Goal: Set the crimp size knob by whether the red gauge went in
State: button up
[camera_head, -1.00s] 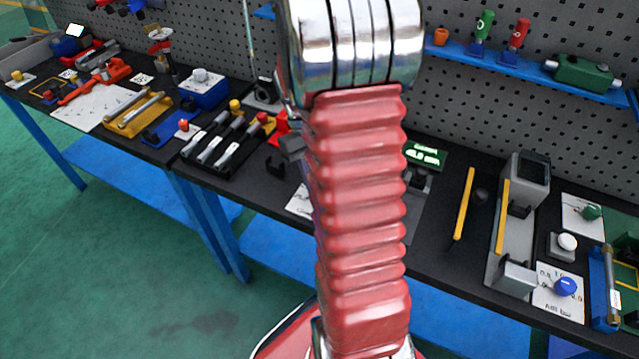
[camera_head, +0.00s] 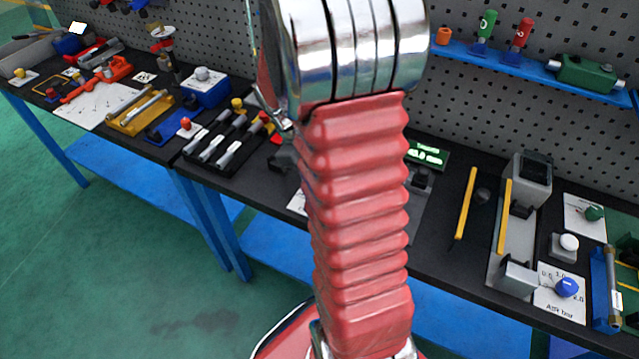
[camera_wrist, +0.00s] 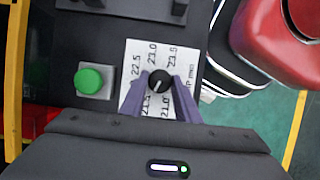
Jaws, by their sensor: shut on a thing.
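In the wrist view a round black knob (camera_wrist: 160,81) with a pale mark sits on a white card (camera_wrist: 134,50) printed with sizes, among them 22.5, 23.0 and 23.5. I cannot tell surely which number the mark points at. My gripper (camera_wrist: 159,90) has its two purple fingers shut on the knob, one on either side. In the head view my arm hides the gripper and the knob. A gauge with a red end (camera_head: 264,117) lies in a black tray (camera_head: 206,163) beside other dark-handled gauges; whether it went in anywhere does not show.
A green button (camera_wrist: 89,80) is left of the card in the wrist view. A grey fixture (camera_head: 522,205) with yellow bars stands farther right on the bench.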

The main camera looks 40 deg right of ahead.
jog(key=o, duration=1)
jog(key=shift+r, duration=0.1)
jog(key=v, duration=1.3)
jog(key=shift+r, duration=0.25)
